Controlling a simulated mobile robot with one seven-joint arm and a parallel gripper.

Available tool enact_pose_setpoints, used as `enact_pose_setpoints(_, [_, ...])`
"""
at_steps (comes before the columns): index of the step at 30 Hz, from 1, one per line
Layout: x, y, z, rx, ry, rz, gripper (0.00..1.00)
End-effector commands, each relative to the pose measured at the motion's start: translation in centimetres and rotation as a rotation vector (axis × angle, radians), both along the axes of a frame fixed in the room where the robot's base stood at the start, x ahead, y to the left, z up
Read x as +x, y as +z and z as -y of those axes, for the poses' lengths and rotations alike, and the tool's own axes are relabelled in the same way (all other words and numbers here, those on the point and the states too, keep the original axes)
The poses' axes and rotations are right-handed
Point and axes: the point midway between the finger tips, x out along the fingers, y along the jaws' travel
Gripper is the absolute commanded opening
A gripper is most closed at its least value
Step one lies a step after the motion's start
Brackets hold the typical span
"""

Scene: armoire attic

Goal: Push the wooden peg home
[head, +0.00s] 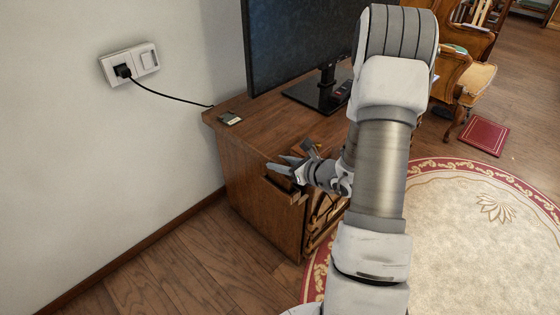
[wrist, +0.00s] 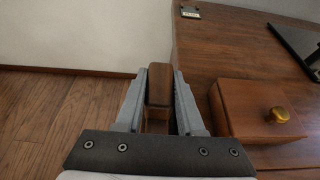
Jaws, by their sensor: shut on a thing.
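My gripper (head: 283,165) is at the near left part of the wooden cabinet in the head view. In the wrist view its two grey fingers (wrist: 159,75) are on either side of a brown wooden block, apparently the wooden peg (wrist: 160,84), and are shut on it. The peg's far end shows between the fingertips; its near part is in shadow. A hole for the peg cannot be made out. In the head view the fingers cover the peg, and I cannot tell it apart from the brown wood (head: 285,190) just below them.
A wooden box-like piece with a brass knob (wrist: 278,115) is right of my fingers. The cabinet (head: 240,190) stands against the wall. A small dark device (head: 230,118) and a monitor stand (head: 310,95) are on its top. Floor (head: 150,260) is clear at left.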

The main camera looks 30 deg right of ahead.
Motion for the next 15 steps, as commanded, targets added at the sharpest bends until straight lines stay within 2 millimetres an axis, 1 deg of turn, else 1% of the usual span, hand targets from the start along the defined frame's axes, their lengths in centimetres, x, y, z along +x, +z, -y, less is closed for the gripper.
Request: enact_pose_setpoints(15, [0.0,-1.3,0.0,0.000,-0.001,0.000,0.00])
